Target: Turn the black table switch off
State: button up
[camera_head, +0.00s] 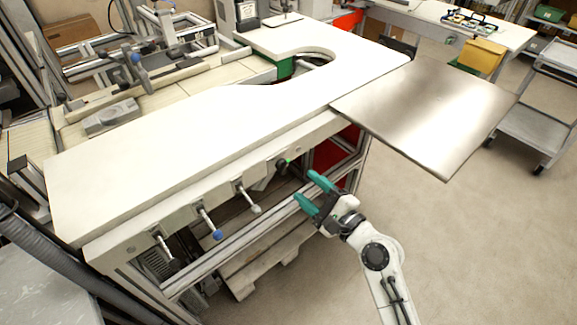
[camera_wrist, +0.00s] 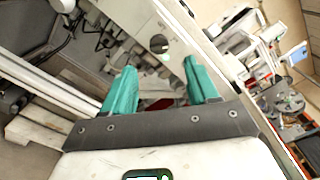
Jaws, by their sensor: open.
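The black table switch (camera_head: 283,165) is a round knob on the front panel under the white table's edge, beside a small green light. In the wrist view the black switch (camera_wrist: 158,44) shows just beyond and between the fingertips. My gripper (camera_head: 304,186) is open, its two teal fingers pointing at the panel from the right. In the wrist view the gripper (camera_wrist: 160,66) has nothing between its fingers, and a gap separates it from the switch. The exact distance is hard to tell.
Several levers stick out left of the switch, with a white-tipped one (camera_head: 250,200) nearest and a blue-tipped one (camera_head: 214,226) further left. The white table (camera_head: 200,130) overhangs the panel. A metal plate (camera_head: 430,110) juts out at right. Floor (camera_head: 480,250) at right is clear.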

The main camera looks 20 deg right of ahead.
aim_at(285, 168)
jog(key=x, duration=0.8)
jog(key=shift+a+p, duration=0.1)
jog(key=shift+p, duration=0.25)
jog(key=shift+c, duration=0.3)
jog(key=shift+f, duration=0.1)
jog(key=c, duration=1)
